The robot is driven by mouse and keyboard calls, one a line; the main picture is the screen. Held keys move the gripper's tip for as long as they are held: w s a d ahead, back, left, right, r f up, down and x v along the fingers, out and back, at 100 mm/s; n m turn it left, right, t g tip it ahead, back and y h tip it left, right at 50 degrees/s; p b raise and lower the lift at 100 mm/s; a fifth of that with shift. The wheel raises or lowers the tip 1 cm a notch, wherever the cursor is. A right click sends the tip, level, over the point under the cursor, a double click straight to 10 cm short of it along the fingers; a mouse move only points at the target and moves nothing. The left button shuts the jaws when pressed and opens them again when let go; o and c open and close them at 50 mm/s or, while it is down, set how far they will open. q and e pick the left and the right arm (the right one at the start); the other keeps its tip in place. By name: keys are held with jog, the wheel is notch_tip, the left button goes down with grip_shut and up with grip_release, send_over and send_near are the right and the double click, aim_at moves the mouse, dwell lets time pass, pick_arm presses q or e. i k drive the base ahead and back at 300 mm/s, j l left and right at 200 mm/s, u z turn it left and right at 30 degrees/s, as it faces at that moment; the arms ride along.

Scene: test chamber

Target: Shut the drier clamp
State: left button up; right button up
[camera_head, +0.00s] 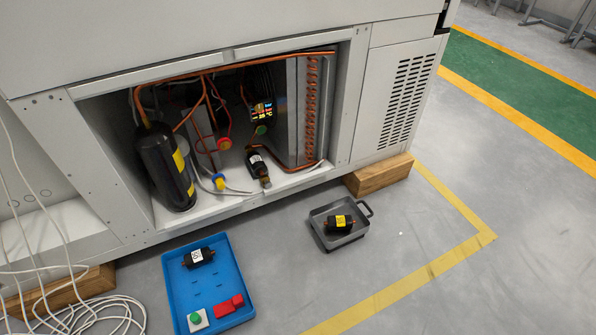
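A small black drier (258,165) with a white label sits tilted on the floor of the open cabinet bay, right of its middle. Copper pipe runs close to it. A clamp on it is too small to make out, so I cannot tell whether it is open or shut. A second black drier (198,257) with a white label lies in the blue tray (207,285). A third one with a yellow label (340,222) lies in the grey tray (322,240). Neither of my grippers shows in the head view.
A tall black cylinder (165,165) stands at the bay's left. The blue tray holds red blocks (229,306) and a green button (197,319). White cables (85,314) lie lower left.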

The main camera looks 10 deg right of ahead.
aim_at(266, 180)
jog(key=l+u, duration=0.1)
jog(key=u, duration=0.25)
jog(key=l+u, duration=0.15)
jog(key=u, duration=0.2)
jog(key=i+l+u, duration=0.1)
jog(key=l+u, duration=0.25)
jog(key=l, duration=0.75)
jog(key=l+u, duration=0.4)
jog(key=l, duration=1.25)
jog(key=k+l, duration=0.15)
jog(key=l, duration=0.4)
